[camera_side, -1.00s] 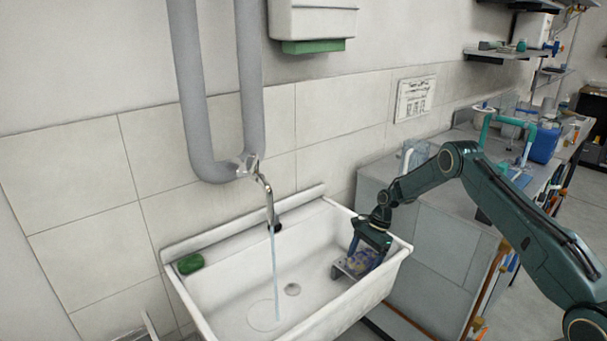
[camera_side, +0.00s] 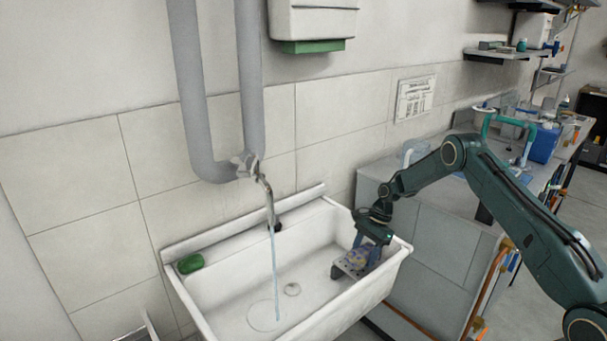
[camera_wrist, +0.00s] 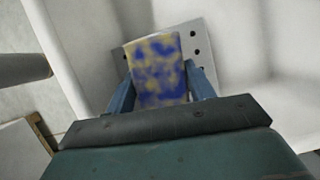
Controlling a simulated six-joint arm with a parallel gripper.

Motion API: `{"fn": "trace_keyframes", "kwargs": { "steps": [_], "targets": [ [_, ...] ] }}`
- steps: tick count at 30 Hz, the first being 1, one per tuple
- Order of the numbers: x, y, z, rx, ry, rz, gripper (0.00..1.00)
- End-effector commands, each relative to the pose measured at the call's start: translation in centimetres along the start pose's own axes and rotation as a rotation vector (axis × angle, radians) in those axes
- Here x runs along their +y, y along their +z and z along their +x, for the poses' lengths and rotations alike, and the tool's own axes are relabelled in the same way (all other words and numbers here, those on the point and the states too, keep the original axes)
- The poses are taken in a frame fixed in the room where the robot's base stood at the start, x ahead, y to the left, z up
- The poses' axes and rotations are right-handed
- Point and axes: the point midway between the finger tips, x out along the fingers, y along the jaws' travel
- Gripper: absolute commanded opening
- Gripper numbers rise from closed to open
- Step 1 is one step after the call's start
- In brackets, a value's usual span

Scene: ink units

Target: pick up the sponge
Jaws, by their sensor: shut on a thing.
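The sponge (camera_wrist: 158,66) is yellowish with blue blotches. In the wrist view it sits between the two blue fingers of my gripper (camera_wrist: 160,84), which are shut on its sides. In the side view the sponge (camera_side: 357,258) shows small at the right end of the sink, below my gripper (camera_side: 360,254). A grey metal holder with dark holes (camera_wrist: 199,46) is right behind the sponge in the wrist view. The holder (camera_side: 342,271) also shows in the side view. I cannot tell whether the sponge still touches it.
The white sink (camera_side: 215,301) surrounds the work, with its right rim close to my gripper. Water (camera_side: 275,275) runs from the tap (camera_side: 268,200) into the middle. A green soap-like object (camera_side: 190,263) lies on the back-left ledge. The sink floor left of the holder is clear.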

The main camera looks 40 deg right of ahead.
Motion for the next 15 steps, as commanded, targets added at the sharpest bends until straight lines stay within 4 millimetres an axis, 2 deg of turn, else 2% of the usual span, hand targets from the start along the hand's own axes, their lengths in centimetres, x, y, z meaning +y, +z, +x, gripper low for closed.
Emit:
{"fn": "trace_keyframes", "kwargs": {
  "steps": [15],
  "targets": [
    [-0.1,4.0,-9.9,0.002,-0.004,-0.002,0.32]
  ]
}}
